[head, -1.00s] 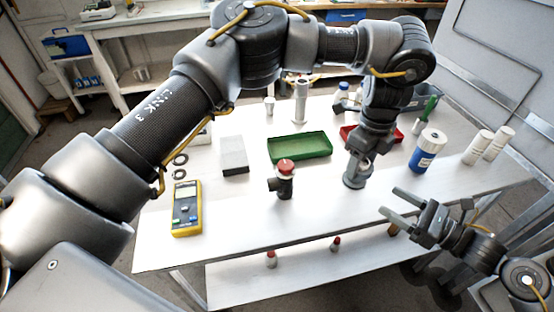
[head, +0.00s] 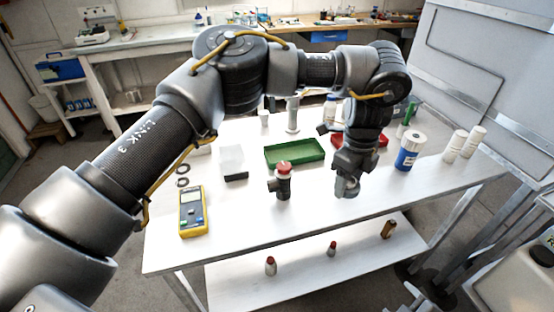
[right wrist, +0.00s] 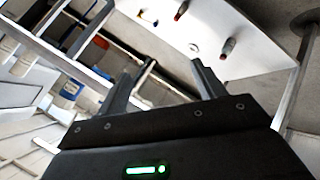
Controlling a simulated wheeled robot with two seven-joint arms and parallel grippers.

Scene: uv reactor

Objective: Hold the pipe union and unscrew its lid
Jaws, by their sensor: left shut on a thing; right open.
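The pipe union seems to be the grey metal round piece (head: 346,189) at the right front of the table in the head view. My left gripper (head: 347,178) comes down on it from above and is shut on it. The fingers hide part of it, and I cannot tell whether its base touches the table or where its lid sits. My right gripper (right wrist: 165,85) is open and empty in the right wrist view, its two fingers wide apart. In the head view only a bit of it seems to show at the bottom edge.
A dark fitting with a red cap (head: 284,182) stands left of the held piece. A yellow multimeter (head: 192,211), green tray (head: 294,152), red tray (head: 373,141) and blue-white bottle (head: 409,151) are on the table. The white tabletop (head: 320,215) is clear in front.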

